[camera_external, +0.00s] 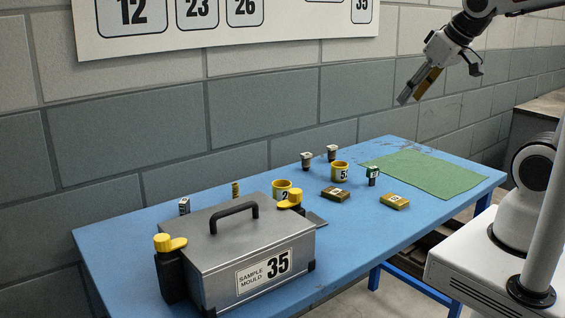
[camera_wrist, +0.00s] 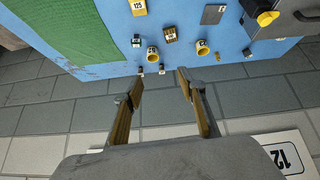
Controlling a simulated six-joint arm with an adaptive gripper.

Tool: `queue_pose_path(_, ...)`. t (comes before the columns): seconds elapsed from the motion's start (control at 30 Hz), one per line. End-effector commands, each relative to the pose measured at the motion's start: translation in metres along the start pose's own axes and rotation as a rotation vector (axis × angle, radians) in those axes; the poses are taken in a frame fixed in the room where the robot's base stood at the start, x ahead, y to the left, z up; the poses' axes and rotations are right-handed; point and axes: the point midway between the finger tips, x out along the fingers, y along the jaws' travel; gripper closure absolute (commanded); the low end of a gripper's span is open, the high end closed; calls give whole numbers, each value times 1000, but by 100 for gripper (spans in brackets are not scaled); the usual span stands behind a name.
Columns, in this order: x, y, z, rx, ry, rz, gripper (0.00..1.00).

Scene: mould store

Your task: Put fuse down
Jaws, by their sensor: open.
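My gripper (camera_external: 410,98) is raised in the air above the back edge of the table, in front of the wall. In the wrist view its two fingers (camera_wrist: 159,82) stand apart with nothing between them. I cannot tell which small part is the fuse. Two small grey-topped parts (camera_external: 306,160) (camera_external: 332,152) stand near the back edge. A small dark part (camera_external: 372,175) stands beside the green mat. A thin brass cylinder (camera_external: 235,189) and a small grey part (camera_external: 184,205) stand behind the mould box.
The grey sample mould box (camera_external: 230,235), marked 35, fills the near left of the blue table (camera_external: 345,235). Two yellow rings (camera_external: 340,171) (camera_external: 281,188) and two brass blocks (camera_external: 336,193) (camera_external: 395,201) lie mid-table. The green mat (camera_external: 430,172) at right is bare.

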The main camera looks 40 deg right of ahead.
Motion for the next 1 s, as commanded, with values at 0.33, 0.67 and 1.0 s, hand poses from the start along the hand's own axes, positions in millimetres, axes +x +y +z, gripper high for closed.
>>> queue_pose_path(0.33, -31, 6, 80, 60, -87, -2, 60)
queue_pose_path(0.67, -37, 6, 103, 74, -114, -7, 60)
queue_pose_path(1.0, -37, 6, 102, 73, -114, -7, 60)
